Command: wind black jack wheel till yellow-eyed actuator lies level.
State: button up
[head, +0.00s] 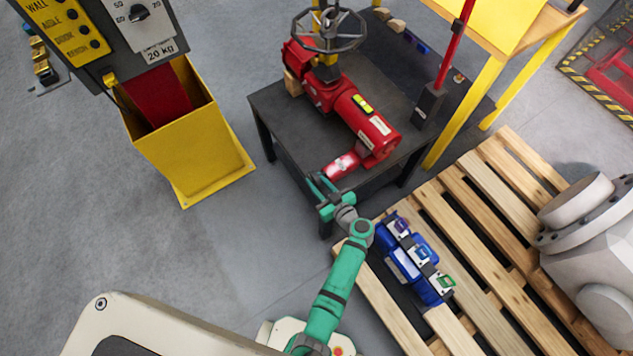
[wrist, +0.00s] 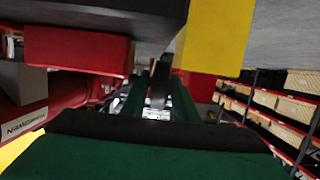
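The red actuator (head: 352,114) lies across the dark table in the head view, with a small yellow-green level eye (head: 362,104) on its upper side. Whether it lies level is hard to tell from above. My green gripper (head: 322,182) is at the table's near edge, beside the actuator's near red end (head: 342,165). In the wrist view, the gripper's two green fingers (wrist: 160,98) are apart, with a narrow dark upright piece (wrist: 159,84) between them. I cannot tell whether they touch it. No black jack wheel can be made out clearly.
A grey handwheel (head: 329,29) stands above the actuator's far end. A yellow bin (head: 190,150) is left of the table (head: 283,132). A wooden pallet (head: 480,215) with a blue unit (head: 408,262) and a large grey casting (head: 595,245) is at right. Floor between bin and pallet is clear.

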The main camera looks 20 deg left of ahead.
jog(key=shift+o, duration=0.7)
jog(key=v, duration=1.1)
jog(key=s+f+m+h, duration=0.6)
jog(key=s, duration=0.6)
jog(key=s+d+r+m+t+h, duration=0.1)
jog(key=s+d+r+m+h, duration=0.25)
jog(key=s+r, duration=0.4)
jog(key=s+d+r+t, duration=0.1)
jog(key=s+r, duration=0.1)
jog(key=r, duration=0.5)
jog(key=s+d+r+t+h, duration=0.1)
jog(key=s+r+t, duration=0.1)
jog(key=r, duration=0.5)
jog(key=s+d+r+t+h, duration=0.1)
jog(key=s+r+t, duration=0.1)
jog(key=s+r, duration=0.2)
notch_tip(320, 180, up, 3)
jog(key=shift+s+d+r+m, duration=0.2)
jog(key=shift+d+m, duration=0.1)
jog(key=shift+m, duration=0.15)
